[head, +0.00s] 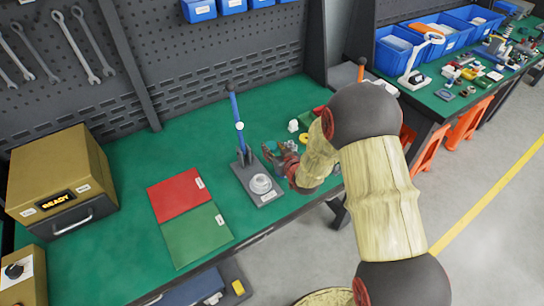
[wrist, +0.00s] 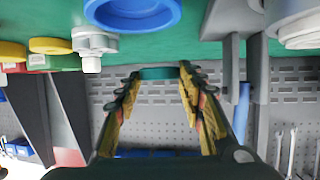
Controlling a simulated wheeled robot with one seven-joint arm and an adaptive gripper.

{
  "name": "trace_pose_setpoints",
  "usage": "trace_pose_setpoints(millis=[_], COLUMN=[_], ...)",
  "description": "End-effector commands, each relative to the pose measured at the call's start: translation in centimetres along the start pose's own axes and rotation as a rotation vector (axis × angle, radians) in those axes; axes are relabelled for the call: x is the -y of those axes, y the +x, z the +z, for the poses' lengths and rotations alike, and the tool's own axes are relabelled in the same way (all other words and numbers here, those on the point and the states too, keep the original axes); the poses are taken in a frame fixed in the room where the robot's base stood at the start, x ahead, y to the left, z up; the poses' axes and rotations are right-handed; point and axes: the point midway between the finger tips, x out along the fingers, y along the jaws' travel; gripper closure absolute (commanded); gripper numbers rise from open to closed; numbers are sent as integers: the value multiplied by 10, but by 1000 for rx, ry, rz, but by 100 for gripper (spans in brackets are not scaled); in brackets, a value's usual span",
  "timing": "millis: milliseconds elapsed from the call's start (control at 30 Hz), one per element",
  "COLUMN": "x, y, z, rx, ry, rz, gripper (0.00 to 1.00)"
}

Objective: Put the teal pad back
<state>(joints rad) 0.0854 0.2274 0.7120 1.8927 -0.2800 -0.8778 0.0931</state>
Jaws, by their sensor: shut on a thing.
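My gripper (wrist: 158,76) is shut on the teal pad (wrist: 158,72), a thin teal strip between its fingertips in the wrist view. The wrist picture looks upside down, with the green bench top along its upper edge. In the head view my gripper (head: 274,152) is just right of the press stand, above the bench; the pad is too small to make out surely there. The press (head: 245,156) has an upright blue lever and a white round seat (head: 261,184) on its grey base.
A red mat (head: 180,195) and green mat (head: 196,236) lie left of the press. A brown box reading READY (head: 62,180) stands farther left. A blue ring (wrist: 132,10), white knobbed part (wrist: 95,44) and yellow ring (wrist: 50,45) are near my gripper.

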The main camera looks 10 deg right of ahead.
Motion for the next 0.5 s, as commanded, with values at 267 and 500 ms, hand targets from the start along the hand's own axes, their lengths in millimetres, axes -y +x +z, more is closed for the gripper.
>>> trace_pose_setpoints(millis=[267,500], x=[2,2], y=[19,24], z=[22,34], rx=[1,-3], ry=[1,0], rz=[1,1], gripper=[88,88])
